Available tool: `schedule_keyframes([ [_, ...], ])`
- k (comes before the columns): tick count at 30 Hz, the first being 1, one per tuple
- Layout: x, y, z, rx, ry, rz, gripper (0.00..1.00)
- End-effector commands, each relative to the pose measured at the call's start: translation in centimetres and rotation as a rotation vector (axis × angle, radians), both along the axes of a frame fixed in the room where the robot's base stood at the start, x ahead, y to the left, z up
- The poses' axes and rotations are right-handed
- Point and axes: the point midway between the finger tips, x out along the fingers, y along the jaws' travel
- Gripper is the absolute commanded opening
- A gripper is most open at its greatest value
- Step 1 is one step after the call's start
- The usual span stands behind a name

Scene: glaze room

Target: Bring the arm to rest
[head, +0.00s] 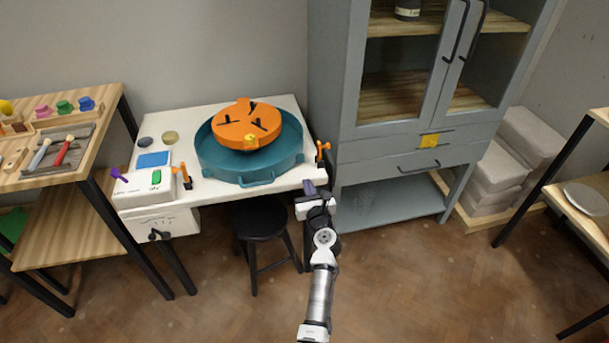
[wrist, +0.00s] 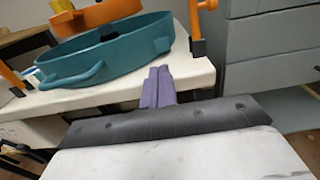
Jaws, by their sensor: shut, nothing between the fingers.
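My gripper (head: 309,188) is at the front right edge of the white worktable (head: 285,178) in the head view. In the wrist view my gripper (wrist: 158,88) shows its two purple-grey fingers pressed together, with nothing between them. The fingertips point toward the table's front edge; whether they touch it I cannot tell. My arm reaches up from the bottom of the head view, stretched out in front of the cabinet and stool.
A teal basin (head: 290,160) with an orange wheel head (head: 235,130) stands on the table. An orange clamp (head: 322,150) is at the table's right edge. A black stool (head: 262,218) stands below. A grey cabinet (head: 390,150) is at right. Open floor lies in front.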

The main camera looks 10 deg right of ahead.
Motion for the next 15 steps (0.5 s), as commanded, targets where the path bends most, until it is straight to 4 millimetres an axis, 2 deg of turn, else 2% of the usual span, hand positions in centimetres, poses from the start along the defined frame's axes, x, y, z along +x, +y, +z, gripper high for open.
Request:
schedule_keyframes([
  [1,-1.1,-0.1,-0.1,0.0,0.0,-0.002,0.0],
  [6,-3.2,0.0,-0.1,-0.001,0.001,-0.001,0.0],
  [15,-4.2,0.0,0.1,-0.003,-0.001,0.0,0.0],
])
